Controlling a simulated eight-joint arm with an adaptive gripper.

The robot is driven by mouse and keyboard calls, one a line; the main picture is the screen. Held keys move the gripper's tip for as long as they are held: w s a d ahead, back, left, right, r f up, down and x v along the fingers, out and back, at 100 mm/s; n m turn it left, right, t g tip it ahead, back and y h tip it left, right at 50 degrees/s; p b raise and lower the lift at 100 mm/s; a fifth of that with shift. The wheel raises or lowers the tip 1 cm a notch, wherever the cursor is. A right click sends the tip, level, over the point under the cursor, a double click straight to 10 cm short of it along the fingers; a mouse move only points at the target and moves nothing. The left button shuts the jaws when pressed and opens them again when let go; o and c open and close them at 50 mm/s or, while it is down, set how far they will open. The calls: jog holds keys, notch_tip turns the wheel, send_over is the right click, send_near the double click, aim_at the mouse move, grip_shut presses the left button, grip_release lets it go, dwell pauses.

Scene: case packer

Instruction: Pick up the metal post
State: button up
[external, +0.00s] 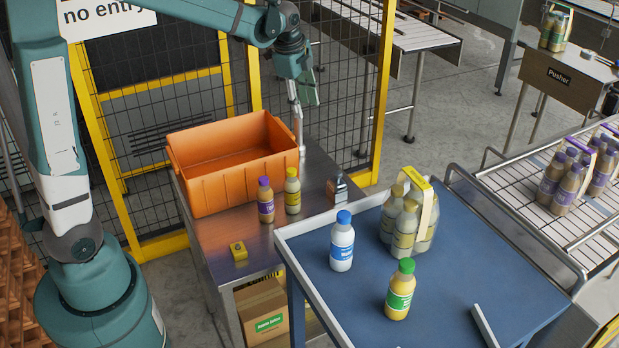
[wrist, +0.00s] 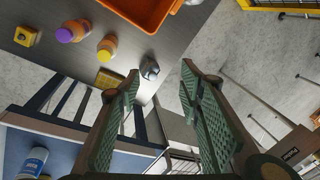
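A slim, light metal post (external: 298,125) stands upright at the back edge of the steel table, by the right end of the orange crate, in the external view. A short grey and dark metal piece (external: 337,188) stands on the table's right side; it also shows in the wrist view (wrist: 149,69), near the left fingertip. I cannot tell which one the task means. My gripper (external: 307,88) is above the table's back right, over the slim post's upper end. In the wrist view my gripper (wrist: 160,72) is open, with green pads apart and nothing held between them.
An orange crate (external: 235,190) fills the table's back. Purple-capped (external: 265,200) and yellow-capped (external: 292,190) bottles and a yellow block (external: 238,251) stand in front. A blue table (external: 460,260) with more bottles is at right. A mesh fence (external: 350,80) rises behind.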

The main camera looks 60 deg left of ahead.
jog(key=w+a+f+m+g+p, duration=0.1)
jog(key=w+a+f+m, duration=0.1)
jog(key=w+a+f, duration=0.3)
jog(key=w+a+f+m, duration=0.1)
jog(key=a+f, duration=0.2)
jog(key=a, duration=0.4)
jog(key=m+g+p, duration=0.1)
jog(key=m+p, duration=0.1)
jog(key=m, duration=0.2)
send_over(298, 132)
jog(key=shift+h, duration=0.4)
jog(key=f, duration=0.9)
jog(key=shift+w+a+f, duration=0.25)
jog(key=shift+w+a, duration=0.05)
jog(key=shift+a, duration=0.1)
jog(key=shift+a+f, duration=0.3)
jog(key=shift+f, duration=0.05)
jog(key=shift+f, duration=0.1)
jog(key=shift+f, duration=1.2)
jog(key=shift+f, duration=0.15)
jog(key=shift+w+f+p, duration=0.1)
jog(key=shift+f+p, duration=0.8)
jog(key=shift+f, duration=1.55)
